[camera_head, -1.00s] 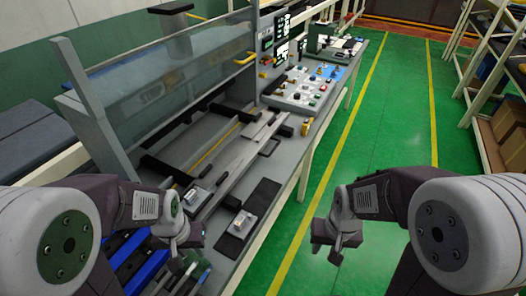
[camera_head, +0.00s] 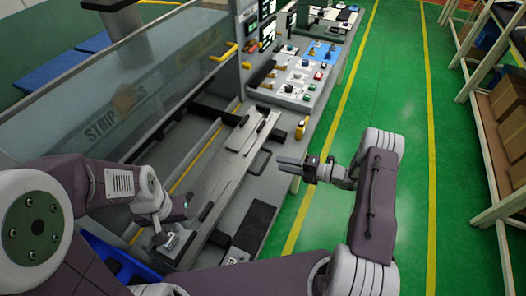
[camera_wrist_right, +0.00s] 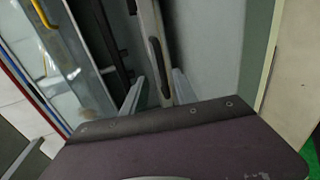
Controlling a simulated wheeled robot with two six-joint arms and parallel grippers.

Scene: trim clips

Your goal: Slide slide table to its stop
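The slide table, which I take to be the long light grey plate (camera_head: 228,172) with dark slots, lies along the bench in the head view. A pale bar with a dark oblong handle (camera_wrist_right: 155,62) shows in the right wrist view. My right gripper (camera_head: 281,162) points left over the bench's front edge, near the plate and apparently above it. In the wrist view its two fingers (camera_wrist_right: 158,90) are apart, with the bar between them in the picture; contact cannot be told. My left gripper (camera_head: 172,232) hangs low over the bench's near end, beside a small grey block; its fingers are unclear.
A clear guard panel (camera_head: 110,105) stands along the bench's back. A control panel (camera_head: 295,78) with several buttons is at the far end. A dark pad (camera_head: 256,225) lies near the front edge. The green floor (camera_head: 400,95) to the right is clear up to the shelving.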

